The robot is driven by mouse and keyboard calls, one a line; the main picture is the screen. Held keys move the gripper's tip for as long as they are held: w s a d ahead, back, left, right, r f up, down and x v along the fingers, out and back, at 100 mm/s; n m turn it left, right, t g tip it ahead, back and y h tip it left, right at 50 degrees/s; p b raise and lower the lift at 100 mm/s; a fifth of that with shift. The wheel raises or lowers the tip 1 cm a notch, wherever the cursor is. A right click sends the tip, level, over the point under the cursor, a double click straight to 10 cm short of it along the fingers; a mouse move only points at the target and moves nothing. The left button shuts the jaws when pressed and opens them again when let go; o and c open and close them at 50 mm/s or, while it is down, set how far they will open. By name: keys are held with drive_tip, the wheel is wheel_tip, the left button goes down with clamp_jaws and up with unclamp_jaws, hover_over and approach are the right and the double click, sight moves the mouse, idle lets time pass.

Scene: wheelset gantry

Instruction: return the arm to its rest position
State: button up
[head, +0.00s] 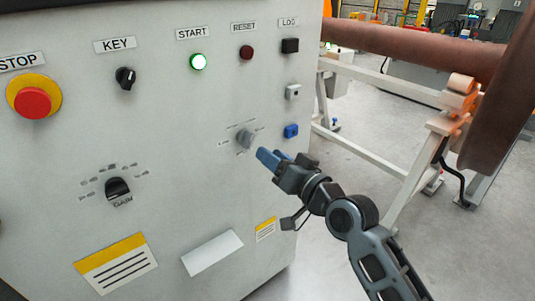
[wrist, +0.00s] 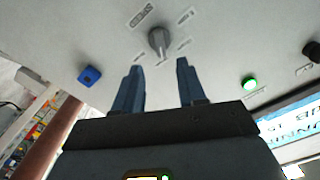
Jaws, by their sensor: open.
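My gripper (head: 270,158) points at the grey control panel (head: 180,130) from the right, near a grey rotary knob (head: 245,138). In the wrist view my gripper (wrist: 157,85) has its two blue fingers spread apart with nothing between them. The knob (wrist: 158,40) lies beyond the fingertips, between them in the picture, and looks untouched. I cannot tell the exact distance to the panel.
The panel carries a red stop button (head: 33,102), a key switch (head: 125,77), a lit green START button (head: 198,61), a dark red RESET button (head: 246,52) and a GAIN knob (head: 117,188). Floor between is clear.

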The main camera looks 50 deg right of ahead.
idle(0.6)
drive_tip(key=s+a+f+n+g+y, duration=0.1)
drive_tip(key=s+a+f+n+y, duration=0.15)
drive_tip(key=s+a, duration=0.7)
drive_tip(key=s+a+f+n+g+y, duration=0.1)
drive_tip(key=s+a+f+n, duration=0.3)
drive_tip(key=s+a, duration=0.55)
drive_tip(key=s+a+r+n+y, duration=0.1)
drive_tip(key=s+r+n, duration=0.1)
drive_tip(key=s, duration=0.8)
drive_tip(key=shift+s+a+r+n+g+p, duration=0.2)
drive_tip(key=shift+a+r+n+g+p, duration=0.15)
drive_tip(key=shift+a+r+p, duration=0.1)
drive_tip(key=shift+y, duration=0.25)
idle(2.5)
